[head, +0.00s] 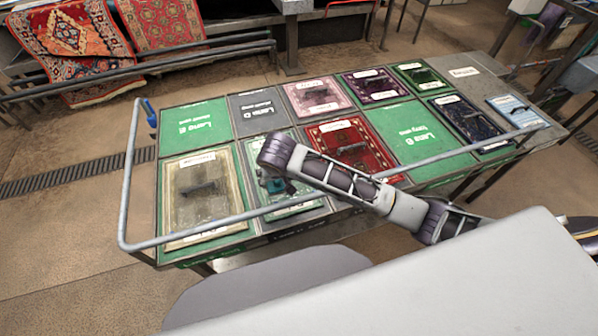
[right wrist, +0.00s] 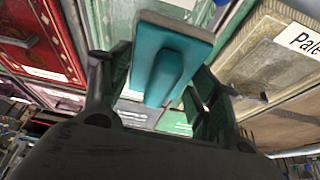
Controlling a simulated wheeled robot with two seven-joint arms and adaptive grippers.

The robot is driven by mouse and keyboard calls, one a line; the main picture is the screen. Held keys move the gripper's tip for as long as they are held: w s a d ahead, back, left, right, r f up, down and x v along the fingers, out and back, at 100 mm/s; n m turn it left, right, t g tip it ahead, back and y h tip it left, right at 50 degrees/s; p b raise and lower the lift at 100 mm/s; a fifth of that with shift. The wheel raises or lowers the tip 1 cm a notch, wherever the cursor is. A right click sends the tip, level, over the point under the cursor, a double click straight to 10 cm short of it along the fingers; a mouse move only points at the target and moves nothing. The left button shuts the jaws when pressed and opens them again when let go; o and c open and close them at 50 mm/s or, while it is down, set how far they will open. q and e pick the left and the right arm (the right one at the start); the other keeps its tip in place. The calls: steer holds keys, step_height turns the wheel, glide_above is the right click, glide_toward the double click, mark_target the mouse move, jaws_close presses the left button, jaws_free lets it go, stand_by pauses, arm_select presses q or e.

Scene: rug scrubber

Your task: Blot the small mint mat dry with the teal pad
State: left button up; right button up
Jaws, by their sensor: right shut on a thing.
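The small mint mat (head: 303,198) lies on the green-topped table, left of a red mat, and my right arm hides part of it. The teal pad (head: 276,186) shows as a small teal patch over this mat, below the end of my right arm. In the right wrist view, the pad (right wrist: 174,48) is a flat teal block with a grey face and a raised grip. My right gripper (right wrist: 155,95) is shut on that grip, one dark finger on each side. I cannot tell whether the pad touches the mat. My left gripper is not in view.
A cream mat (head: 225,205) with a dark tool on it lies left of the mint mat. The red mat (head: 381,160) lies right. A grey rail (head: 135,170) runs around the table's left end and front. Bare green spaces show at back left and right of centre.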

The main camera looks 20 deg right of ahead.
stand_by(0.4)
steer(key=n, duration=0.1)
steer(key=d+f+n+y, duration=0.1)
steer(key=d+f+n+p, duration=0.1)
steer(key=n, duration=0.1)
steer(key=shift+w+y, duration=0.3)
steer(key=shift+y, duration=0.1)
steer(key=d+f+n+g, duration=0.1)
steer(key=n, duration=0.2)
steer(key=w+d+n+g+y+p, duration=0.1)
steer(key=n, duration=0.2)
steer(key=d+f+n+y, duration=0.1)
steer(key=d+n, duration=0.1)
steer(key=n, duration=0.1)
steer(key=shift+w+f+g, duration=0.25)
steer(key=shift+f+g, duration=0.1)
steer(key=shift+g, duration=0.05)
steer(key=shift+w+d+f+n+g+y+p, duration=0.15)
steer(key=shift+w+d+n+g+p, duration=0.2)
steer(key=shift+n, duration=0.55)
steer(key=shift+w+d+r+n+g+y+p, duration=0.1)
steer(key=shift+d+n+g, duration=0.3)
steer(key=shift+n, duration=0.5)
steer(key=shift+w+d+f+n+g+y+p, duration=0.2)
steer(key=shift+d+n, duration=0.3)
steer(key=shift+n, duration=0.4)
steer(key=shift+f, duration=0.1)
steer(key=shift+f+b, duration=2.25)
steer(key=shift+b, duration=0.05)
steer(key=shift+f, duration=0.25)
